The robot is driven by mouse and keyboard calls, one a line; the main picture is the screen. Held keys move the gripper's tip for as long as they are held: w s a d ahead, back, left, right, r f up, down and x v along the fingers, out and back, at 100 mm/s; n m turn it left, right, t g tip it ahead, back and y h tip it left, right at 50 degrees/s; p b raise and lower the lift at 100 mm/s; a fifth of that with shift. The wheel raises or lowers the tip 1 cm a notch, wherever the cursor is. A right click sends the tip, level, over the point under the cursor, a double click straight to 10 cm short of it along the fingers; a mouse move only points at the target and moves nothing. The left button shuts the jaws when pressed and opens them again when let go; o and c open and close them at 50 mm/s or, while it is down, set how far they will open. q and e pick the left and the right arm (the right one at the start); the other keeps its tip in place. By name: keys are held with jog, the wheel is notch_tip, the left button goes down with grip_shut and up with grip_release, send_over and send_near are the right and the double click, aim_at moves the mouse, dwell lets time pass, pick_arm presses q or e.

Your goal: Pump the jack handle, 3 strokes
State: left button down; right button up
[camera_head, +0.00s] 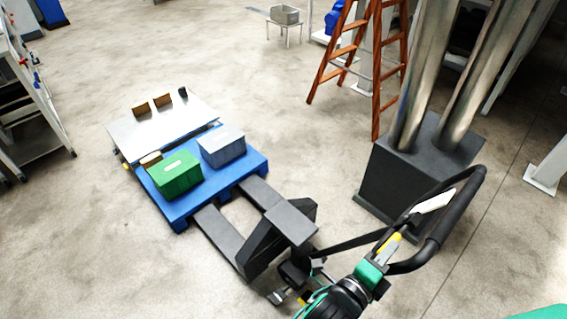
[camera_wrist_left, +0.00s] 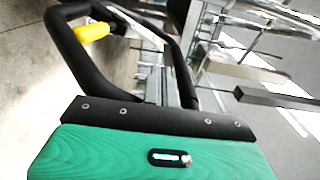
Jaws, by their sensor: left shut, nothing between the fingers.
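The pallet jack (camera_head: 292,222) stands in the middle of the head view, its forks running up and left under a blue pallet. Its black jack handle (camera_head: 474,190) is a loop at the right, tilted toward me, with a yellow lever by it. In the left wrist view the handle loop (camera_wrist_left: 72,62) rises at upper left with the yellow lever (camera_wrist_left: 93,33) inside. My left gripper (camera_head: 376,268), green and black, is shut and empty beside the loop's lower end. I cannot tell whether it touches. My right gripper is not in view.
The blue pallet (camera_head: 254,167) carries a green box (camera_head: 176,174) and a grey-blue box (camera_head: 222,146). A low table (camera_head: 190,112) stands behind it. A dark pillar base (camera_head: 405,180) is close beyond the handle, with an orange ladder (camera_head: 345,52) behind.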

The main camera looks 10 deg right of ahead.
pick_arm(q)
jog(key=shift+s+d+f, duration=0.1)
jog(key=shift+s+d, duration=0.1)
jog(key=shift+s, duration=0.05)
jog(key=shift+w+a, duration=0.1)
